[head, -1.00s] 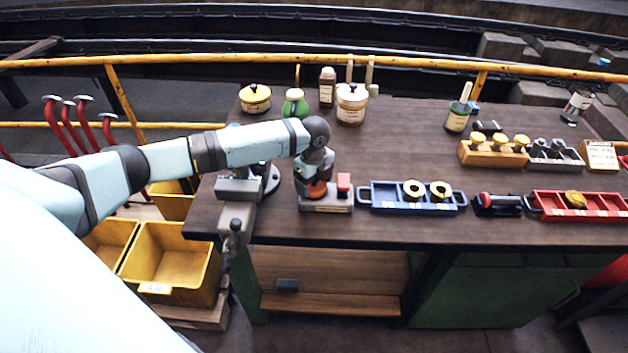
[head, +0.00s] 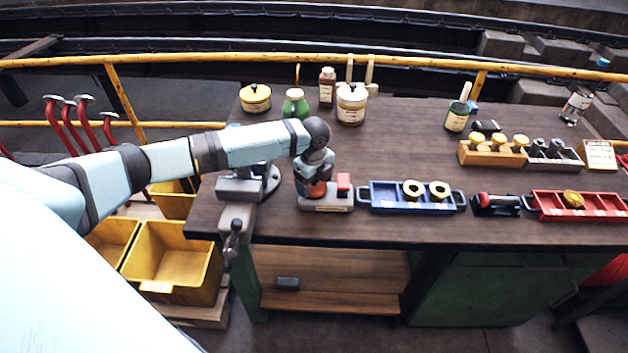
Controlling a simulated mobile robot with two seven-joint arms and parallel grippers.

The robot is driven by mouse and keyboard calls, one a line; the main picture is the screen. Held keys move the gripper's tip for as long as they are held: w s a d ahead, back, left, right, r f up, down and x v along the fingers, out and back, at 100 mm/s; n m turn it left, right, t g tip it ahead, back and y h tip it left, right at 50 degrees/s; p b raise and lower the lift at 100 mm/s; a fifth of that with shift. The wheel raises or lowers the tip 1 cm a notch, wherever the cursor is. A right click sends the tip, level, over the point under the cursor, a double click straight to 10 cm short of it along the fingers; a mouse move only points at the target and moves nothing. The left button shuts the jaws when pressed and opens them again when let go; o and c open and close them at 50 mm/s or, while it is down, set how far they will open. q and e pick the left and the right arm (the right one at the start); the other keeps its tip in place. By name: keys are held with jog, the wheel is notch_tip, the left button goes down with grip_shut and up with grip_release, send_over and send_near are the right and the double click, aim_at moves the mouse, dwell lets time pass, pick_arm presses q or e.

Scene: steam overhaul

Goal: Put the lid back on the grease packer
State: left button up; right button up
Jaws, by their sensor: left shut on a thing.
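The grease packer (head: 333,205) is a small grey base with a red block at its right end, near the front edge of the bench. My left gripper (head: 314,190) points down over the left part of the packer. It is shut on an orange-red round piece, which looks like the lid (head: 319,189). The fingers and wrist hide much of the piece, and I cannot tell whether it touches the packer body. My right gripper is not in view.
A blue tray (head: 385,195) with two brass rings lies just right of the packer. A grey vise (head: 240,188) stands close on the left. Jars and tins (head: 351,104) line the back. The bench middle (head: 400,145) is clear.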

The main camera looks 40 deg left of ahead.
pick_arm(q)
jog(key=o, duration=0.9)
jog(key=shift+o, duration=0.2)
notch_tip(320, 180, up, 2)
jog(key=shift+r+p, duration=0.15)
jog(key=shift+p, duration=1.05)
notch_tip(320, 180, up, 3)
jog(key=p, duration=0.3)
jog(key=shift+r+p, duration=0.85)
jog(key=shift+p, duration=0.05)
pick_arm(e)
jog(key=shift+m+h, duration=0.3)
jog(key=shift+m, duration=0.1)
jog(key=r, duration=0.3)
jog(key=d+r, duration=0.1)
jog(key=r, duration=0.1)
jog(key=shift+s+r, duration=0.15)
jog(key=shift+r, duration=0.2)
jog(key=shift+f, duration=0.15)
